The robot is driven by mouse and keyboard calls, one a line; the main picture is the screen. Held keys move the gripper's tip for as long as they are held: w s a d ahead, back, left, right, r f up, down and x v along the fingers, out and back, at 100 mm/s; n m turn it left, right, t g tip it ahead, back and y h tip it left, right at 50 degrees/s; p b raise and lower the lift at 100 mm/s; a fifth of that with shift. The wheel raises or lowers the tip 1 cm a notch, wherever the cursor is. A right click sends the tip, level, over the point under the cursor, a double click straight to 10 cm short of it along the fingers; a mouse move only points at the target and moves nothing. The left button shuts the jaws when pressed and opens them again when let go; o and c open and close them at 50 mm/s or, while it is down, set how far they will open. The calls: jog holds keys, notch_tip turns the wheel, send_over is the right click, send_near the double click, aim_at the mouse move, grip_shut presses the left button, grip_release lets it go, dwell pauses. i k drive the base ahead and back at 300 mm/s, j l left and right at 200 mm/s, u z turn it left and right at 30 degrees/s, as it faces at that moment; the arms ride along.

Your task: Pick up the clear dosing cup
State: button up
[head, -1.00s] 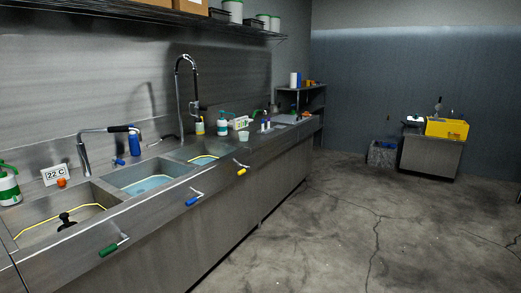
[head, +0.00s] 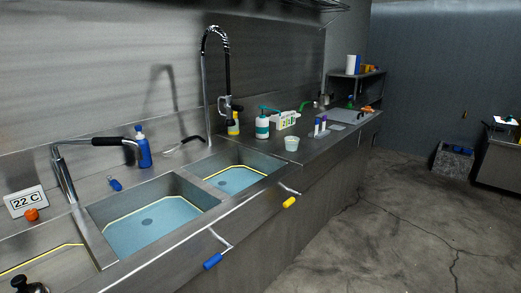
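A small clear, whitish cup (head: 292,143) stands upright on the steel counter, just right of the right-hand basin and near the counter's front edge. It looks like the dosing cup and seems empty, though its inside is too small to tell. My gripper does not show in the head view.
Two water-filled basins (head: 148,222) lie left of the cup, with a tall spray faucet (head: 207,80) behind. Blue (head: 213,261) and yellow (head: 289,202) lever handles stick out from the front. Small tubes (head: 320,126) stand right of the cup.

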aim_at(292, 144)
jog(key=i+z, duration=0.15)
jog(key=i, duration=0.4)
jog(key=i+z, duration=0.2)
jog(key=i, duration=0.4)
jog(key=i+j+z, duration=0.15)
jog(key=i, duration=0.4)
jog(key=i+l+u, duration=0.1)
jog(key=i+u, duration=0.2)
jog(key=i, duration=0.4)
jog(key=i+j+u, duration=0.1)
jog(key=i+u, duration=0.4)
jog(key=u, duration=0.25)
jog(key=i+u, duration=0.35)
jog(key=k+l, duration=0.05)
